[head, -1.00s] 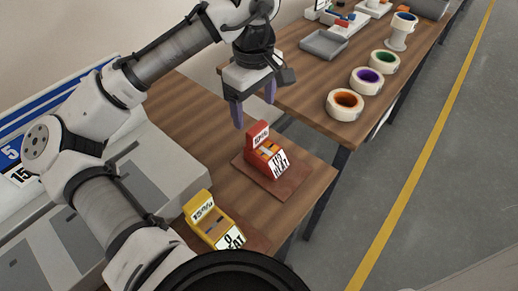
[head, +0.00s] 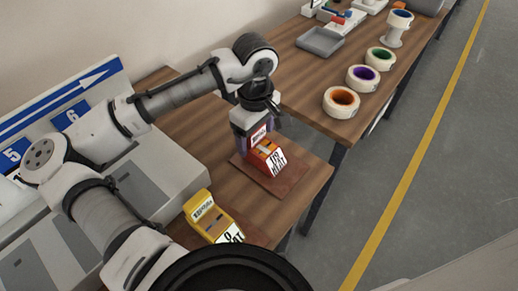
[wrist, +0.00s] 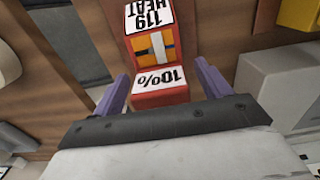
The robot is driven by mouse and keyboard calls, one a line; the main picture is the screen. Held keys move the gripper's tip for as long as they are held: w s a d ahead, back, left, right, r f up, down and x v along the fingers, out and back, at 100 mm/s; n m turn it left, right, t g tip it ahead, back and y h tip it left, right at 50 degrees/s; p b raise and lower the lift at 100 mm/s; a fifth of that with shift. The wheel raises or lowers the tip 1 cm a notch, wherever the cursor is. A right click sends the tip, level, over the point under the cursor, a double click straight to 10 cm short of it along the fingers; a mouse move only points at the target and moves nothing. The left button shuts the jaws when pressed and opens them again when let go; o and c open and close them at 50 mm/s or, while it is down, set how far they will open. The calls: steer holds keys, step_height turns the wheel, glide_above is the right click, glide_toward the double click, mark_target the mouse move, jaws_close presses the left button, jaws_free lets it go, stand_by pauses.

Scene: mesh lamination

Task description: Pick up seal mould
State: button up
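In the wrist view the purple fingers of my gripper (wrist: 161,70) are spread, one on each side of the red block (wrist: 158,95), with gaps showing. A similar yellow block (head: 207,217) stands nearer my body.
The yellow block also has a pad. A grey machine (head: 165,185) with blue numbered signs stands at left. A second table holds a grey tray (head: 320,41) and tape-like rolls (head: 341,102). Open floor with a yellow line (head: 405,185) is at right.

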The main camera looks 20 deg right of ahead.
steer(key=c, duration=1.6)
steer(key=shift+r, duration=0.1)
